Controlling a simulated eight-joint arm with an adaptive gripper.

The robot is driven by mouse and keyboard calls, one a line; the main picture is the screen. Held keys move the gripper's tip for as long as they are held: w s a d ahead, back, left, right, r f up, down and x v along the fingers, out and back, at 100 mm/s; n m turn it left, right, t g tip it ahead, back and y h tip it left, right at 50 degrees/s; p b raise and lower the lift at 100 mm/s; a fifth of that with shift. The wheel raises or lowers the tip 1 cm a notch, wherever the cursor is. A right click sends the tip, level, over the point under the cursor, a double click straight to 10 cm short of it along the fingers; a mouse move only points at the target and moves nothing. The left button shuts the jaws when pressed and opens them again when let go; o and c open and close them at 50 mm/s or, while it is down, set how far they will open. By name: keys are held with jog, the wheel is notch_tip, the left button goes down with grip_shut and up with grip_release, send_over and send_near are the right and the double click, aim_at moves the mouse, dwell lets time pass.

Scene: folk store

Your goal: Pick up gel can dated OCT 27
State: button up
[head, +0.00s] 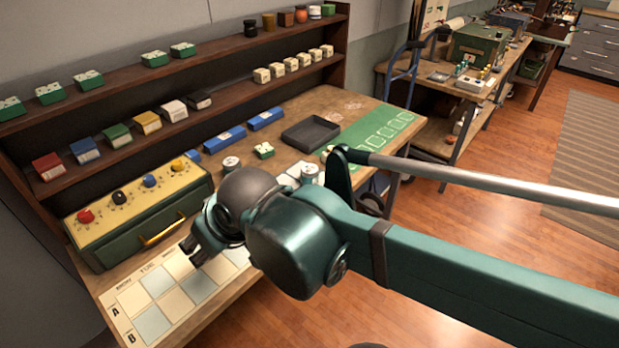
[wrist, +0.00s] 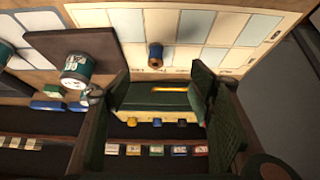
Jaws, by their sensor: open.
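A white and dark green can (wrist: 76,68) stands left of my fingers in the wrist view. Its label is too small to read a date. In the head view, a white-topped can (head: 230,163) stands on the bench behind my gripper, and another pale can (head: 309,173) shows partly behind my arm. I cannot tell which is dated OCT 27. My gripper (head: 193,252) hangs over the lettered grid board (head: 130,298). In the wrist view my gripper (wrist: 158,75) has its fingers wide apart, with nothing held between them.
A green box with knobs and a yellow handle (head: 150,237) stands at the bench's left. A dark tray (head: 311,133) and green mat (head: 375,130) lie farther back. Shelves with small boxes line the wall.

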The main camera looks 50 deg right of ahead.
jog(key=w+d+r+m+g+h+p, duration=0.1)
jog(key=w+d+r+m+p, duration=0.1)
jog(key=w+d+p, duration=0.15)
jog(key=w+d+r+m+g+p, duration=0.1)
jog(key=w+d+r+m+p, duration=0.15)
jog(key=d, duration=0.25)
jog(key=m+g+y+p, duration=0.1)
jog(key=m+g+p, duration=0.4)
jog(key=m+p, duration=0.9)
send_over(310, 168)
jog(key=p, duration=0.2)
jog(key=shift+n, duration=0.85)
jog(key=f, duration=0.4)
jog(key=shift+w+a+f, duration=0.1)
jog(key=shift+a+f, duration=0.1)
jog(key=shift+a, duration=0.15)
jog(key=shift+s+d+f, duration=0.2)
jog(key=shift+d+f, duration=0.05)
jog(key=shift+d, duration=0.05)
jog(key=shift+f, duration=1.3)
